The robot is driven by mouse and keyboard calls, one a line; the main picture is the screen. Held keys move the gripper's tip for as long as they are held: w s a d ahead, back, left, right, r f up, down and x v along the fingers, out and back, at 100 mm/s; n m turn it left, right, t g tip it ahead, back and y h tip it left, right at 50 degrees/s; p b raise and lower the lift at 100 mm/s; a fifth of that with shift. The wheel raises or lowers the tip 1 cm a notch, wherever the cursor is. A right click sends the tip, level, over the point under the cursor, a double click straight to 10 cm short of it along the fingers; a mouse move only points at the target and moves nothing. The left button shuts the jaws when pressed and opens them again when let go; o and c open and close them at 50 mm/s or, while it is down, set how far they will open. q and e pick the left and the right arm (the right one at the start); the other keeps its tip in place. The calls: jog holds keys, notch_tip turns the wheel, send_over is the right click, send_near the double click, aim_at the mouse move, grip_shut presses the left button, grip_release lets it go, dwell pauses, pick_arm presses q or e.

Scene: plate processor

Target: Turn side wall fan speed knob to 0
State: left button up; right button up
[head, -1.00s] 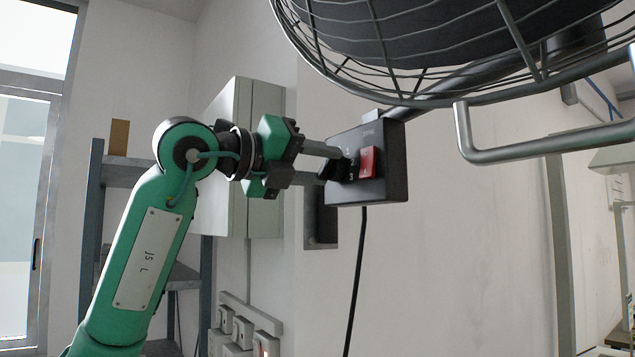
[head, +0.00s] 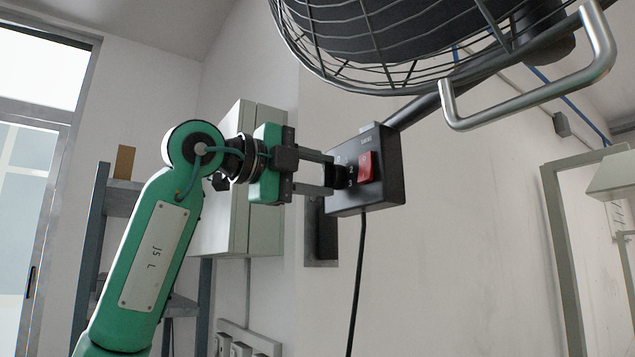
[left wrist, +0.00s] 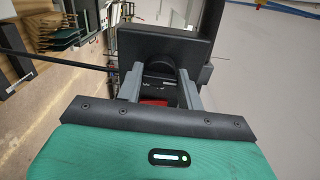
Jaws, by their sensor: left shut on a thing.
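The black speed knob (head: 341,177) is beside the red switch, mostly hidden by my gripper. My left gripper (head: 331,174) comes in from the left and is shut on the knob. In the left wrist view, the two fingers (left wrist: 160,82) reach to the dark knob (left wrist: 162,72) on the box (left wrist: 165,45), with some red of the switch below. The knob's pointer and setting cannot be read. My right gripper is not in view.
The caged fan (head: 390,45) hangs above the box, and a bent metal handle (head: 545,95) is at the upper right. A black cable (head: 357,285) hangs from the box. A pale wall cabinet (head: 240,190) and shelving (head: 125,195) stand behind my arm.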

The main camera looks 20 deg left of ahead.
pick_arm(q)
jog(key=shift+n, duration=0.4)
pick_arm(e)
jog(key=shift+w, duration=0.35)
pick_arm(q)
jog(key=o, duration=1)
jog(key=b+v, duration=0.3)
jog(key=v, duration=1.1)
jog(key=shift+w, duration=0.1)
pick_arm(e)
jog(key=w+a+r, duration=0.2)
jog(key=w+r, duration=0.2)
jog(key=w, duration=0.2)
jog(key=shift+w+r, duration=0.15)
